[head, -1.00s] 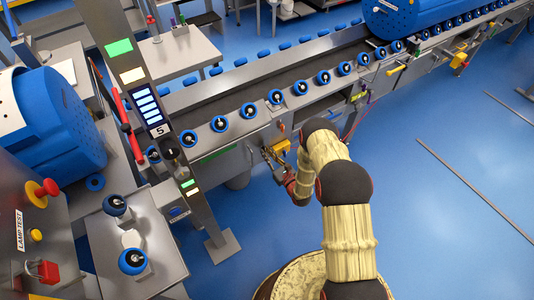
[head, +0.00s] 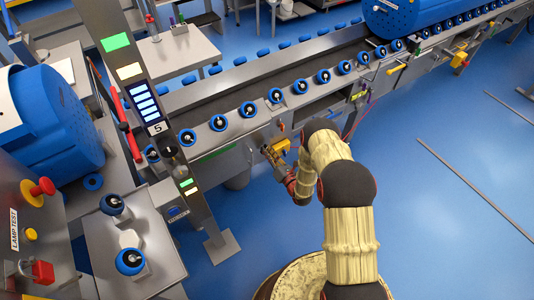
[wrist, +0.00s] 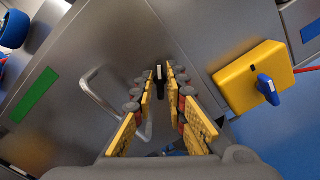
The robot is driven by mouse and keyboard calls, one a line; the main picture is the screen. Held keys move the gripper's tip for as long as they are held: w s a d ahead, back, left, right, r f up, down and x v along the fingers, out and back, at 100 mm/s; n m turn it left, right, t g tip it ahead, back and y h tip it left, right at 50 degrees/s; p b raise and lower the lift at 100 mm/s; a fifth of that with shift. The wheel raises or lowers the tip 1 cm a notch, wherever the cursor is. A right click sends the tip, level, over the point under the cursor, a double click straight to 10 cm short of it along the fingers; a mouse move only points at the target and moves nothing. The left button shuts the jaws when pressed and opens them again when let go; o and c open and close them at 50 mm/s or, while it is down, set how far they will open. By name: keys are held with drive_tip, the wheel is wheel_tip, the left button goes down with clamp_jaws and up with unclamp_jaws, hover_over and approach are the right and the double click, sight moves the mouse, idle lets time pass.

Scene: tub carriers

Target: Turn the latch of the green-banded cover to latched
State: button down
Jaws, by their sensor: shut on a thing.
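The green-banded cover (wrist: 62,118) is a grey metal panel with a green band (wrist: 35,95) at its left and a bent wire handle (wrist: 98,95). Its green band also shows in the head view (head: 215,153). The latch (wrist: 158,73) is a small dark piece with a pale mark, seen between my fingertips; most of it is hidden, and I cannot tell its exact angle. My gripper (wrist: 160,82), with yellow ridged pads, is shut on the latch. In the head view my gripper (head: 270,151) is low against the conveyor's side.
A yellow box (wrist: 240,75) with a blue lever (wrist: 267,87) is close to the right of my fingers. The conveyor (head: 240,85) with blue rollers runs above. A post (head: 150,110) stands left of my arm. The blue floor (head: 440,220) at right is mostly clear.

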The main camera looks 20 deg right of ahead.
drive_tip(key=m, duration=0.7)
drive_tip(key=m+b, duration=0.1)
drive_tip(key=m, duration=0.2)
drive_tip(key=shift+d+f+m, duration=0.15)
drive_tip(key=shift+f+m, duration=0.1)
drive_tip(key=shift+m, duration=0.15)
idle(0.4)
drive_tip(key=c, duration=1.9)
unclamp_jaws()
drive_tip(key=v, duration=1.2)
